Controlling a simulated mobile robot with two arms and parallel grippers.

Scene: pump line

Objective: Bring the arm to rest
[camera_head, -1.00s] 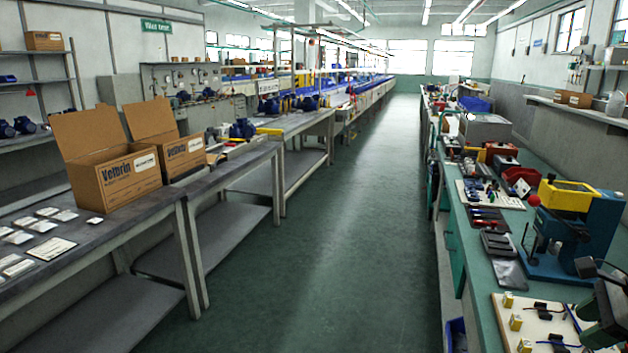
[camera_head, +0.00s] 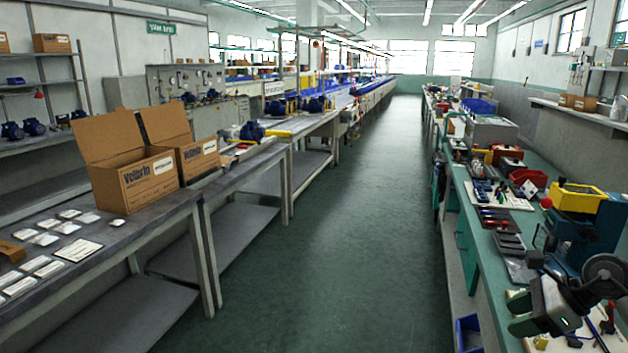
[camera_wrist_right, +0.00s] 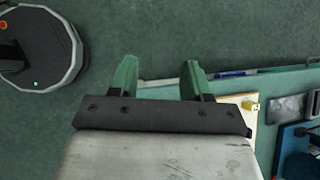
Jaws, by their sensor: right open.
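My right gripper (camera_head: 524,294) is at the lower right of the head view, above the near end of the right-hand bench (camera_head: 487,270) and close to its aisle-side edge. Its two green fingers stand apart, and they also show in the right wrist view (camera_wrist_right: 158,76) with nothing between them. Below them the wrist view shows the green floor and the bench edge. My left gripper is not in view.
A pale board (camera_head: 597,333) with small yellow blocks lies under the right gripper. A blue machine (camera_head: 600,238) and a yellow bin (camera_head: 578,198) stand just beyond. A blue bin (camera_head: 468,334) sits low beside the bench. The aisle (camera_head: 340,220) is clear.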

